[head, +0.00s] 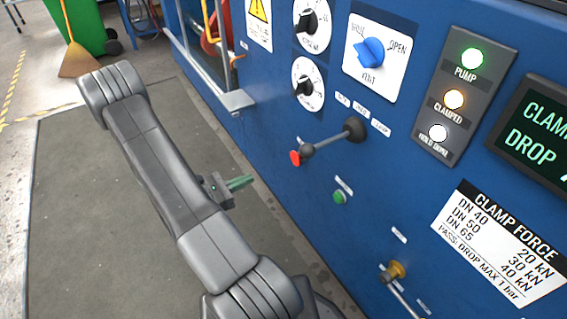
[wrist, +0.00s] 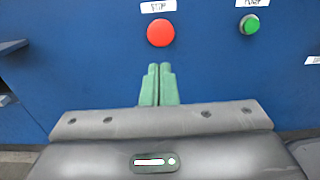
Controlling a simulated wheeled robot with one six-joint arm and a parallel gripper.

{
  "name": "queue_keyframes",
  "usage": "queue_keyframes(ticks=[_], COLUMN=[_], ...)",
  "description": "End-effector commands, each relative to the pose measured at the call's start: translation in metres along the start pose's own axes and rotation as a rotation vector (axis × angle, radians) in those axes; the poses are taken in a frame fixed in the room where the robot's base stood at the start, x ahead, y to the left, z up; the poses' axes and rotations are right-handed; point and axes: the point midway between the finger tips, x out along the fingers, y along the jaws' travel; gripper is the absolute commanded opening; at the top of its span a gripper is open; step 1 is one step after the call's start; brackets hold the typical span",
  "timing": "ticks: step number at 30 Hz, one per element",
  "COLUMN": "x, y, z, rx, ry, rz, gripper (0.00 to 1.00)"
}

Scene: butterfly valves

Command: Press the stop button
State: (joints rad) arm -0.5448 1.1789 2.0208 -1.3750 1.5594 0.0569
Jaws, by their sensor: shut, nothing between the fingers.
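The stop button is a round red button (wrist: 160,32) on the blue panel, under a white STOP label, in the upper middle of the wrist view. In the head view the red button (head: 295,158) shows beside the dark ball of a lever. My gripper (head: 250,181) has green fingers, shut and empty, pointing at the panel. In the wrist view the fingertips (wrist: 160,68) lie just below the red button in the picture. In the head view they are apart from the panel, left of and lower than the button.
A green button (wrist: 249,24) sits right of the stop button; it also shows in the head view (head: 340,197). A lever (head: 330,140) juts out close to the stop button. A grey ledge (head: 237,101) and rails stand farther left. The dark floor mat (head: 85,220) is clear.

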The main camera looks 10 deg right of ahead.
Motion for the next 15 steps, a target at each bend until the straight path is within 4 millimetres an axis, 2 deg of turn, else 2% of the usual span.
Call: queue_keyframes(ticks=[5,15], x=[0.011,0.056], y=[-0.001,-0.001], z=[-0.001,-0.001], rx=[0.000,0.001], ry=[0.000,0.000], rz=[-0.004,-0.005], gripper=[0.00,0.00])
